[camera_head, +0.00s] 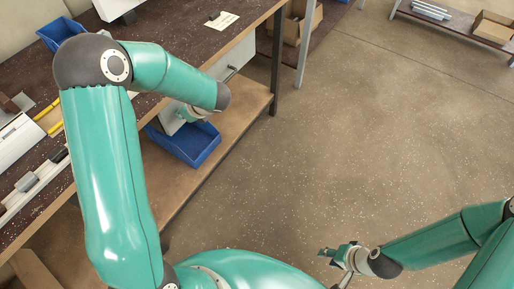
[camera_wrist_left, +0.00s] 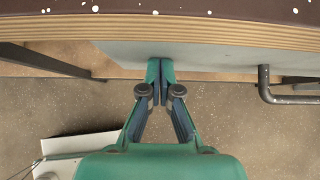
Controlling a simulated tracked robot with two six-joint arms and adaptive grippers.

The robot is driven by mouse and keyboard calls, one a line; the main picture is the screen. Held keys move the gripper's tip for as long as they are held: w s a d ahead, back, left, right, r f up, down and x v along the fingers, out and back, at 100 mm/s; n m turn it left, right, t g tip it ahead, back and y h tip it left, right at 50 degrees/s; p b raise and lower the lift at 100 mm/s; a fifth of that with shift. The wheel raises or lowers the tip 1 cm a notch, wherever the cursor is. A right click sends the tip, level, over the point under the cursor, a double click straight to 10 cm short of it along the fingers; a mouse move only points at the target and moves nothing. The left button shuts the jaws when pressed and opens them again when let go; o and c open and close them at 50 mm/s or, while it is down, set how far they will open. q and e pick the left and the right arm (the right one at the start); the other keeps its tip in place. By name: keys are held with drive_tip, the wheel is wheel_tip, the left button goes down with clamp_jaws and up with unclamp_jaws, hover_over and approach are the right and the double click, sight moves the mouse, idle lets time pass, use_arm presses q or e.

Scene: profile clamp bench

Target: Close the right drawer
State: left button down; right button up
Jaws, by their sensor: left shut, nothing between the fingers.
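A light grey drawer front (camera_head: 238,55) sits under the bench top's edge, with a dark bar handle (camera_head: 232,70) standing out from it. My left arm covers part of this front. In the left wrist view the grey panel (camera_wrist_left: 225,58) runs below the wooden edge, and the handle (camera_wrist_left: 268,90) is to the right. My left gripper (camera_wrist_left: 160,65) is shut and empty, its tips at the panel, left of the handle; contact is unclear. I cannot tell how far the drawer stands out. My right gripper (camera_head: 328,252) is over the floor, away from the bench; its opening is too small to judge.
The bench top (camera_head: 180,22) carries a blue bin (camera_head: 60,32), a paper card and several parts. Another blue bin (camera_head: 190,148) is on the lower shelf (camera_head: 245,100), below my left gripper. A dark bench leg (camera_head: 275,65) stands at the corner.

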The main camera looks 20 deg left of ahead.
use_arm(q)
drive_tip(key=d+f+v, duration=0.2)
drive_tip(key=v, duration=1.1)
drive_tip(key=s+d+f+n+h+p, duration=0.3)
drive_tip(key=s+d+f+n+h, duration=0.3)
drive_tip(key=d+f+n, duration=0.3)
drive_tip(key=s+d+f+n+g+h+p, duration=0.1)
drive_tip(key=s+d+f+n+h+p, duration=0.2)
drive_tip(key=s+d+f+n+h, duration=0.3)
drive_tip(key=shift+s+d+f+n+h, duration=0.4)
drive_tip(key=shift+s+d+f+n, duration=1.2)
drive_tip(key=shift+d+f+n, duration=1.2)
drive_tip(key=shift+a+f+n, duration=0.15)
drive_tip(key=shift+a+n, duration=0.3)
drive_tip(key=shift+n, duration=0.15)
